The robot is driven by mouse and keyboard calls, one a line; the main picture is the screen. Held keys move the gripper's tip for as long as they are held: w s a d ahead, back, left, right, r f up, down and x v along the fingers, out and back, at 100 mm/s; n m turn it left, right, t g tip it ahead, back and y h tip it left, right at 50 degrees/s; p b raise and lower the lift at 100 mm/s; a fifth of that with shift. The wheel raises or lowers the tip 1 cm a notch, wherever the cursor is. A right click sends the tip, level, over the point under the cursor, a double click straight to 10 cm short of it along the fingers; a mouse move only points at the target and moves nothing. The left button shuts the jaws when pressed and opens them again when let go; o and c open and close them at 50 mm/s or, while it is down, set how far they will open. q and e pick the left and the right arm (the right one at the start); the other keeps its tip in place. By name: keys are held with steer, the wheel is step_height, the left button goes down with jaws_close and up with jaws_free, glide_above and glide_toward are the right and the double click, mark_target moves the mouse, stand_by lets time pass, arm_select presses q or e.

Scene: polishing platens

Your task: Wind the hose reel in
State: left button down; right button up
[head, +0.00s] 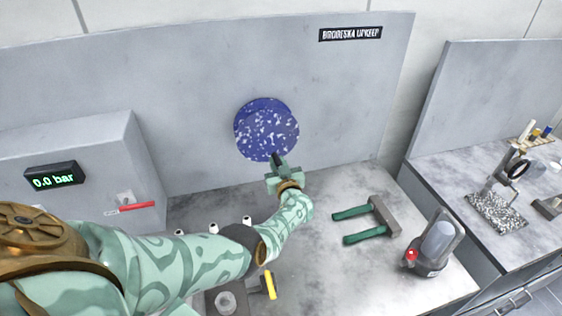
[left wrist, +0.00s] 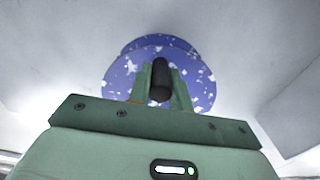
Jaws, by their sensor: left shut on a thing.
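The hose reel (head: 266,128) is a round blue disc with white speckles, mounted on the grey upright panel in the head view. It also shows in the left wrist view (left wrist: 196,62), straight ahead of the gripper. A dark crank knob (left wrist: 160,80) stands out from the reel's face near its lower edge. My left gripper (head: 277,163) is at the reel's lower edge, its green fingers shut on the knob, one on each side of it. In the head view the gripper mostly hides the knob. No hose can be made out. My right gripper is not in view.

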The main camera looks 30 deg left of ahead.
arm_select(q)
steer(key=shift+a+r, duration=0.1)
steer(key=shift+a, duration=0.1)
stand_by(0.4)
steer(key=c, duration=1.3)
jaws_free()
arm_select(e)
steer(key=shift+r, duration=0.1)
arm_select(q)
steer(key=shift+s, duration=0.1)
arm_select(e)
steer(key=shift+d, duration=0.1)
